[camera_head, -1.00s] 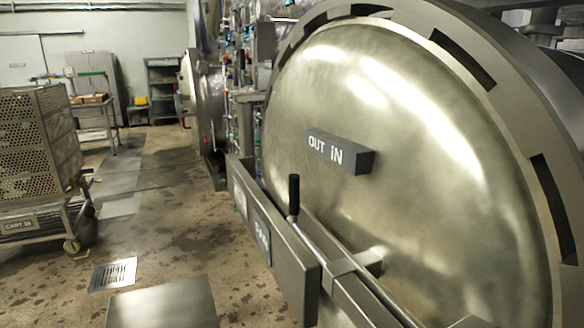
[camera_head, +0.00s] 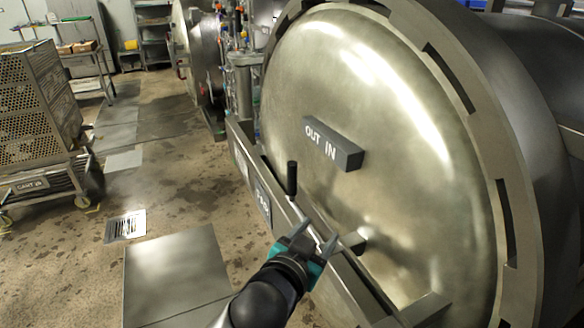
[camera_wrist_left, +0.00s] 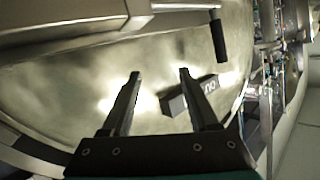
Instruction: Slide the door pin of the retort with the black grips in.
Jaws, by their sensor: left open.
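The retort door (camera_head: 400,150) is a large domed metal disc with an "OUT IN" block (camera_head: 333,143) on its face. The door pin is a bar with an upright black grip (camera_head: 292,178), lying along the rail below the block. My left gripper (camera_head: 310,236) is open and empty, close to the pin's bar, nearer to me than the grip. In the left wrist view the open fingers (camera_wrist_left: 158,88) point toward the door, with the black grip (camera_wrist_left: 218,41) beyond them to the upper right. I cannot tell whether the fingers touch the bar. My right gripper is not seen.
A grated cart (camera_head: 35,110) stands at the left. A floor drain (camera_head: 126,226) and a metal floor plate (camera_head: 178,270) lie on open, wet-spotted floor. Another retort (camera_head: 203,60) stands farther back. The front beam (camera_head: 262,195) runs along the door's lower edge.

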